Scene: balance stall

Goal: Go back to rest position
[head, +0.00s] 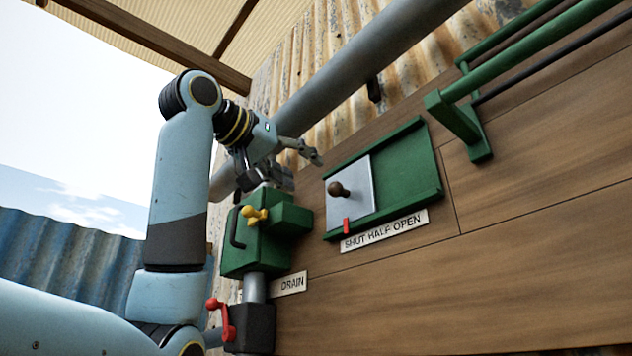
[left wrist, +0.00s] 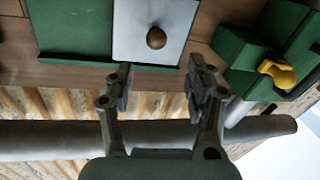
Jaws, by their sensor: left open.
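My left gripper (head: 300,165) is open and empty in the head view, in front of the wall, above the green valve box and left of the sliding plate. In the left wrist view its two fingers (left wrist: 158,85) stand apart with nothing between them. The grey sliding plate (head: 352,203) with a brown knob (head: 338,189) sits in a green frame (head: 410,170). The plate (left wrist: 140,30) and knob (left wrist: 156,38) also show in the left wrist view, beyond the fingertips and apart from them. My right gripper is in neither view.
A green box (head: 290,218) with a yellow handle (head: 254,214) stands below the gripper. A red lever (head: 222,318) is lower down. A thick grey pipe (head: 350,75) slants behind my arm. Green rails (head: 540,45) stick out at upper right. Open sky lies left.

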